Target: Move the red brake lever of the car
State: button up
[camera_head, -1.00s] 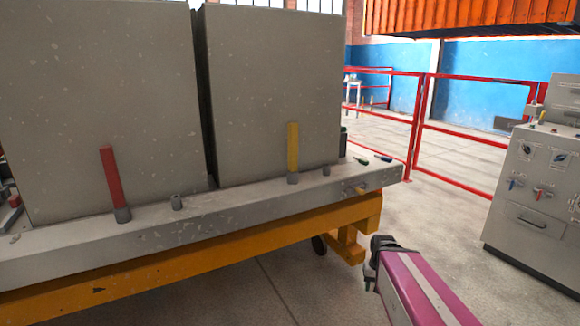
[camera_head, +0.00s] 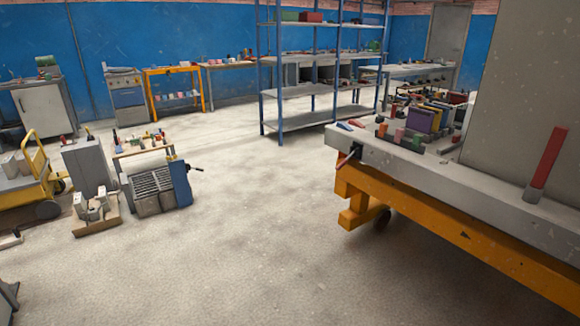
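The red brake lever (camera_head: 548,160) stands on the edge of the car (camera_head: 490,197) at the right of the head view. It leans a little to the right and rises from a grey socket. The car has a grey top slab on an orange frame (camera_head: 465,236), with a large grey panel (camera_head: 528,85) standing on it behind the lever. My gripper is not in view.
Open concrete floor (camera_head: 250,240) fills the middle. Several small items lie on the car's near-left end. A blue shelf rack (camera_head: 322,92) stands behind. A grey machine (camera_head: 155,188) and a yellow trolley (camera_head: 40,175) stand at the left.

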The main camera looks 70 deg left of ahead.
aim_at(343, 161)
jog(key=u, duration=2.55)
